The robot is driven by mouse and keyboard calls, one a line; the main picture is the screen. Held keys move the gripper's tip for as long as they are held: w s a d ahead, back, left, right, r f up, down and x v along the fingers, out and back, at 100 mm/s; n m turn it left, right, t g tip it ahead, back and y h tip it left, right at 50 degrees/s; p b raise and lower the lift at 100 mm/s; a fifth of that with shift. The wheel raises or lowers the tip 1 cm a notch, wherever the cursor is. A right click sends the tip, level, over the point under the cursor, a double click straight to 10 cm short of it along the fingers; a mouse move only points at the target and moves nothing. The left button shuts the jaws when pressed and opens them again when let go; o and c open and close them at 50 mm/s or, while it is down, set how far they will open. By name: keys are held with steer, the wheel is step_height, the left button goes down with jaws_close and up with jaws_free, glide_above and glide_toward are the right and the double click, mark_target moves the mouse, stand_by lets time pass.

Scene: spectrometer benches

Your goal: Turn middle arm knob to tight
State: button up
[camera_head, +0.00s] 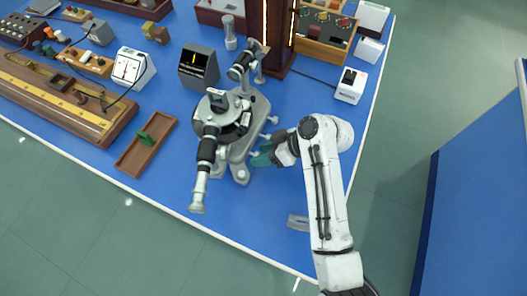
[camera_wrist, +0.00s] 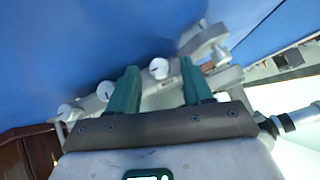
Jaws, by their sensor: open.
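The spectrometer (camera_head: 222,127), grey and black with a telescope tube, stands on the blue bench in the head view. Small knobs stick out from its right side, near my gripper (camera_head: 260,156). In the wrist view, several white round knobs with dark pointer marks sit along a grey arm. One knob (camera_wrist: 159,67) shows between the two green fingers of my gripper (camera_wrist: 159,64), with a small label plate beside it. Another knob (camera_wrist: 105,91) lies just left of the left finger, and a third (camera_wrist: 67,111) is further left. The fingers are apart and hold nothing. Contact with the knob cannot be told.
A brown wooden tray (camera_head: 132,168) with a green piece lies left of the spectrometer. A dark display box (camera_head: 199,68) and a white switch box (camera_head: 351,86) stand behind. A grey curved piece (camera_head: 298,222) lies near the front edge. Bare blue bench lies around it.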

steer(key=v, duration=1)
steer(key=shift+d+r+b, duration=0.2)
steer(key=shift+d+b, duration=0.05)
steer(key=shift+b, duration=0.2)
steer(key=shift+d, duration=0.1)
